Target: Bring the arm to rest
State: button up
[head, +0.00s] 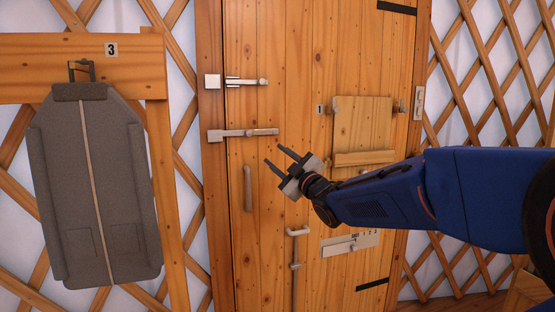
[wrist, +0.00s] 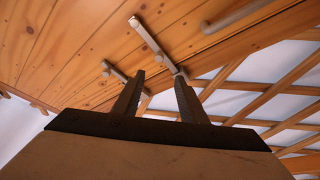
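My gripper (head: 275,155) is in front of the wooden door (head: 290,60), pointing up and left. Its two dark fingers are apart with nothing between them, so it is open and empty. The fingers also show in the wrist view (wrist: 160,77), spread, with door fittings beyond them. In the head view the fingertips appear just below the right end of the lower sliding bolt (head: 245,133). I cannot tell how far they are from the door. My blue arm reaches in from the right and hides part of the door's lower right.
The door also bears an upper bolt (head: 245,82), a vertical handle (head: 248,188), a small hatch (head: 362,125), a cane-shaped rod (head: 295,265) and a labelled slider plate (head: 350,244). A grey garment bag (head: 95,190) hangs at left. Lattice wall (head: 490,60) stands on both sides.

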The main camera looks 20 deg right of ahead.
jog(key=s+d+f+m+g+h, duration=0.35)
jog(key=s+f+m+g, duration=0.2)
jog(key=s+f, duration=0.6)
jog(key=s+d+f+m+g+h, duration=0.2)
jog(key=s+f+m+g+h, duration=0.3)
jog(key=s+f, duration=0.7)
jog(key=s+a+f+m+g+y, duration=0.1)
jog(key=s+f+g, duration=0.1)
jog(key=s, duration=0.6)
jog(key=s+a+f+m+g+y, duration=0.1)
jog(key=s+f+g, duration=0.1)
jog(key=s+f, duration=0.3)
jog(key=s, duration=0.3)
jog(key=shift+g, duration=0.35)
jog(key=shift+r+m, duration=0.1)
jog(key=shift+m, duration=0.15)
